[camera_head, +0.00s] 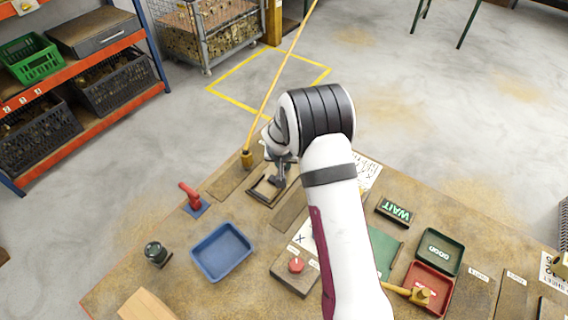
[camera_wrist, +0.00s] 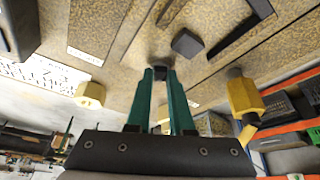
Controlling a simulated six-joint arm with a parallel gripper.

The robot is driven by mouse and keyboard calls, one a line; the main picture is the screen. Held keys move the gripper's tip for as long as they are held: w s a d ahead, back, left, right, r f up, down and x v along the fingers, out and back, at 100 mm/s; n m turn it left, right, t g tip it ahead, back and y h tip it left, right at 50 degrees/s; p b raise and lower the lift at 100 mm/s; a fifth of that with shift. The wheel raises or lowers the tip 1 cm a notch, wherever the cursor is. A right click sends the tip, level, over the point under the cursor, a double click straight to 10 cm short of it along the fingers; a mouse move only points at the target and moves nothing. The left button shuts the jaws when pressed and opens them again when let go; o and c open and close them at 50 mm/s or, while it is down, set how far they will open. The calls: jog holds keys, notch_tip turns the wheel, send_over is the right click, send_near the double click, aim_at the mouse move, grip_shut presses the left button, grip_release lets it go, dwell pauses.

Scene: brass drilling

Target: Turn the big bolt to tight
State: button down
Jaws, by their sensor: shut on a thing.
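My gripper (camera_head: 277,180) is low over the far part of the table, left of my arm's white link. In the wrist view its two green fingers (camera_wrist: 160,75) are closed in on a small dark piece (camera_wrist: 160,60) between their tips. The piece looks like a dark bolt head, but the fingers cover most of it, and I cannot read how far it is turned. A yellow hexagonal piece (camera_wrist: 89,95) stands apart from the fingers, to the left in the wrist view.
A dark square block (camera_wrist: 187,43) sits close to the fingertips. A yellow base (camera_head: 247,159) with a tall tilted pole stands left of my gripper. A blue tray (camera_head: 196,248), red-knobbed box (camera_head: 296,266) and red clamp-like piece (camera_head: 191,196) are nearer. My arm hides part of the table.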

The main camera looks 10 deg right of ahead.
jog(key=shift+s+f, duration=0.1)
jog(key=c, duration=0.8)
grip_release()
jog(key=v, duration=1.5)
jog(key=shift+r, duration=0.4)
